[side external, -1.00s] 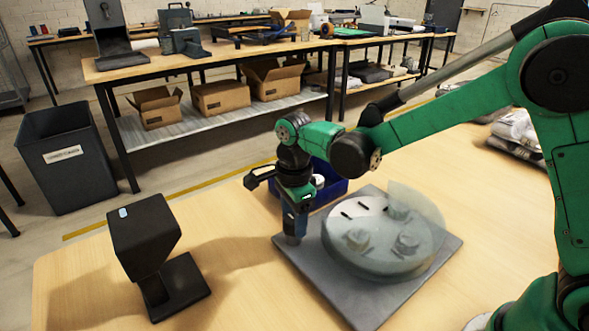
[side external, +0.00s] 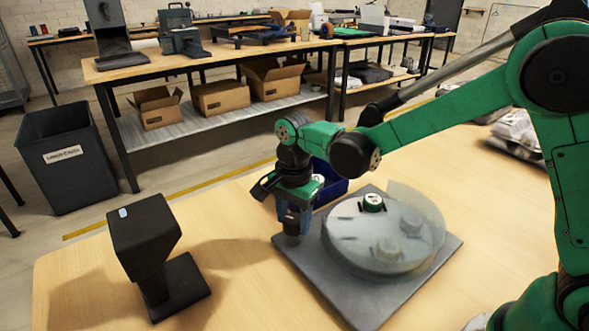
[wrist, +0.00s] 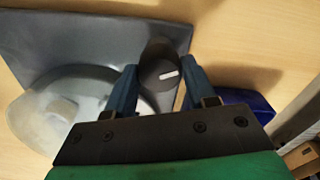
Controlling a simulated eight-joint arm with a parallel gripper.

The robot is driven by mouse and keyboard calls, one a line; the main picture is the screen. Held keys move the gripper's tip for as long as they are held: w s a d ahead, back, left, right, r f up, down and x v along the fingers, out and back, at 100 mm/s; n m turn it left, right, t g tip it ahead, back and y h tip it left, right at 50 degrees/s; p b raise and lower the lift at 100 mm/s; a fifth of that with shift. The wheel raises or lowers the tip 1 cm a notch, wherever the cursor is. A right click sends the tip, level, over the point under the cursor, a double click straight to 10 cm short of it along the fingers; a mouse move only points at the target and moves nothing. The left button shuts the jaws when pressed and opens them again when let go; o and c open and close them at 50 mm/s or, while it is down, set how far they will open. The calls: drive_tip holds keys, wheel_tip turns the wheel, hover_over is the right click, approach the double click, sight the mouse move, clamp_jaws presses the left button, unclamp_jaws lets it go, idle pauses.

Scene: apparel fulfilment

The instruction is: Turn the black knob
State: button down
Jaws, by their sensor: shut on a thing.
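The black knob (wrist: 158,80) shows in the wrist view as a dark round cap with a white pointer line, at the corner of a grey base plate (side external: 345,306). My gripper (wrist: 160,90) has one blue finger on each side of the knob and is shut on it. In the side view my gripper (side external: 294,218) points down over the plate's left corner and mostly hides the knob. Next to it a round turntable (side external: 362,268) under a clear cover sits on the plate.
A blue bin (side external: 334,186) stands just behind the plate. A black stand with a boxy head (side external: 145,235) is at the table's left. Grey bagged garments (side external: 518,130) lie at the back right.

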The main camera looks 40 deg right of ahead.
sight(294, 219)
drive_tip(key=shift+n, duration=1.7)
drive_tip(key=shift+c, duration=1.4)
unclamp_jaws()
drive_tip(key=shift+r, duration=2.85)
